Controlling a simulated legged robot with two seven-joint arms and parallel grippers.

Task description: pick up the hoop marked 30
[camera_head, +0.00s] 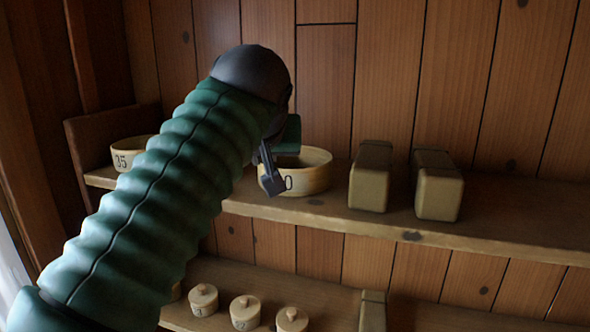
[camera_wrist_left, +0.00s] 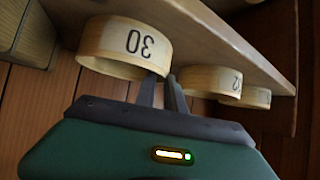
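The hoop marked 30 (camera_head: 314,181) is a pale wooden ring standing on the upper shelf; my gripper covers its first digit in the head view. In the left wrist view, which is turned over, the hoop (camera_wrist_left: 112,45) shows its full number. My left gripper (camera_head: 268,172) is at the hoop's near left side. In the wrist view the left gripper's two dark fingers (camera_wrist_left: 161,78) are slightly apart at the hoop's rim, one on either side of its wall as far as I can tell. Contact is not clear. My right gripper is not in view.
A hoop marked 35 (camera_head: 128,156) stands at the shelf's left end. Another hoop (camera_wrist_left: 210,82) sits between them, hidden by my arm in the head view. Two tan blocks (camera_head: 371,178) (camera_head: 438,186) stand to the right. Small lidded pots (camera_head: 245,311) line the lower shelf.

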